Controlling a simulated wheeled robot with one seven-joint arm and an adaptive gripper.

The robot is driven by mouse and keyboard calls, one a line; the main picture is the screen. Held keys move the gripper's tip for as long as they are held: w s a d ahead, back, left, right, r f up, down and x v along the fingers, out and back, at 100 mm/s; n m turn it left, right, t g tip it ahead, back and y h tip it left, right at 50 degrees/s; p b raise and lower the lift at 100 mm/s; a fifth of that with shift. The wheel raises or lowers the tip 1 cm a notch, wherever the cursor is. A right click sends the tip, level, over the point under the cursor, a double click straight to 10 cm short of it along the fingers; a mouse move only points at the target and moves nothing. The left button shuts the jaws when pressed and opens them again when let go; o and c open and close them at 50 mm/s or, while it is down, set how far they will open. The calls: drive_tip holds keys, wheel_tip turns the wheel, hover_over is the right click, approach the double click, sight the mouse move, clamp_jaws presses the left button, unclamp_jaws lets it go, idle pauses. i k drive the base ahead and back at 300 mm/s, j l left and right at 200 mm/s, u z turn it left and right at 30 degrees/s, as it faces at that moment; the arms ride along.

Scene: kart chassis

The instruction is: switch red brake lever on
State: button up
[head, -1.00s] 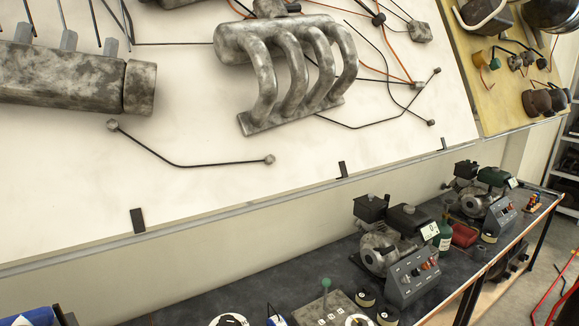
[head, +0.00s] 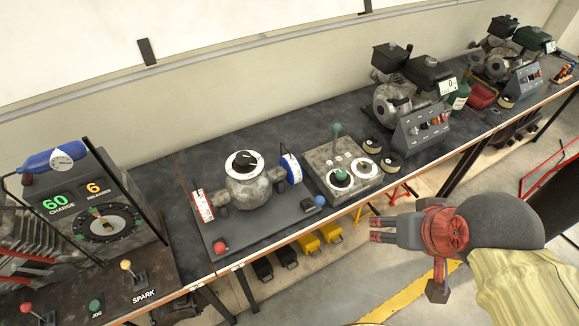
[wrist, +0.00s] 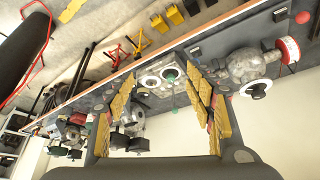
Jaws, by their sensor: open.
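A lever with a red knob (head: 27,308) stands at the bottom left of the head view, left of a green JOG button, its base cut by the frame edge. Another red knob (head: 219,247) sits on the front left of the board with the round metal housing; it also shows in the wrist view (wrist: 303,17). No label shows which is the brake lever. My gripper (head: 405,262) hangs over the floor in front of the bench, right of both and far from them. In the wrist view, its yellow-padded fingers (wrist: 160,95) are spread with nothing between them.
A yellow-knobbed SPARK lever (head: 126,266), a charge panel (head: 90,205) and a green-knobbed lever (head: 337,130) stand along the dark bench (head: 165,140). Engines (head: 395,105) stand further right.

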sight(220, 247)
drive_tip(key=j+u, duration=0.2)
drive_tip(key=u, duration=1.35)
drive_tip(key=i+l+u, duration=0.1)
drive_tip(key=l, duration=0.6)
drive_tip(key=i+u, duration=0.05)
